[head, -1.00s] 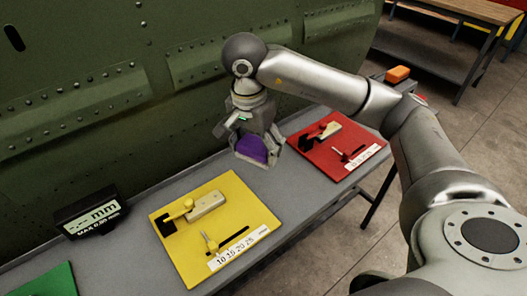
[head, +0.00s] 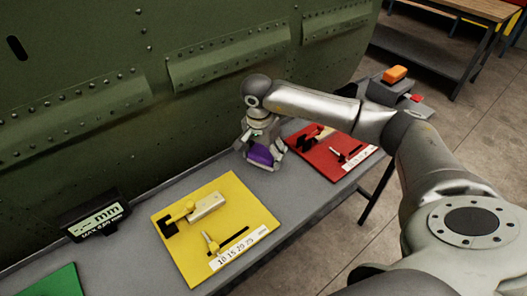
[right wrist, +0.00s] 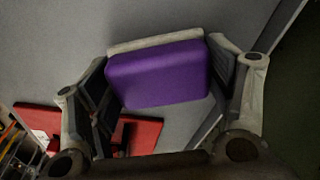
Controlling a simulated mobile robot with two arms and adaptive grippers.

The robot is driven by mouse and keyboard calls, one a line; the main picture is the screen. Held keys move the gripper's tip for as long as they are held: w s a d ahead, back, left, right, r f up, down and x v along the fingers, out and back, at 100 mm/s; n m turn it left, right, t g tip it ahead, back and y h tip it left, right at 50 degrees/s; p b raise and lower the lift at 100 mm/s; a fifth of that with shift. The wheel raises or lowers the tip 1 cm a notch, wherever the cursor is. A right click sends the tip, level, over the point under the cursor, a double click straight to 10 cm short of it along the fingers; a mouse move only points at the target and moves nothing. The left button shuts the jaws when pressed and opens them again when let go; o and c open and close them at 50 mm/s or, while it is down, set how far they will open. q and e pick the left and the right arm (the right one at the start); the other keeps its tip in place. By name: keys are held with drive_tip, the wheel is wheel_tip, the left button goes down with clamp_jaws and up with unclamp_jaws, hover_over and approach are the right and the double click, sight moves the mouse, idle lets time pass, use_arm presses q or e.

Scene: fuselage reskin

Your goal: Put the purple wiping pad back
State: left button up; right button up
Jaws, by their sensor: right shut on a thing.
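The purple wiping pad (head: 259,155) is between the fingers of my right gripper (head: 262,160), low over the grey bench between the yellow board and the red board. In the right wrist view the purple pad (right wrist: 158,74) fills the space between the two fingers of the right gripper (right wrist: 165,85), with a pale strip along its far edge. The right gripper is shut on the pad. Whether the pad touches the bench is hard to tell. My left gripper is not in view.
The grey bench (head: 138,222) runs along a green riveted fuselage panel (head: 80,95). A yellow board (head: 180,252) with tools lies left of the gripper, a red board (head: 352,160) right. A gauge display (head: 95,215) and green board (head: 50,283) are further left. An orange block (head: 395,74) is behind my arm.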

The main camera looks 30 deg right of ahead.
sight(261, 155)
drive_tip(key=shift+f, duration=0.15)
drive_tip(key=o, duration=1)
drive_tip(key=shift+r, duration=0.2)
drive_tip(key=shift+r, duration=0.25)
wheel_tip(261, 155, up, 12)
drive_tip(key=a+b, duration=0.1)
drive_tip(key=shift+s+a+f, duration=0.2)
drive_tip(key=shift+s+f, duration=0.05)
drive_tip(key=shift+s, duration=0.1)
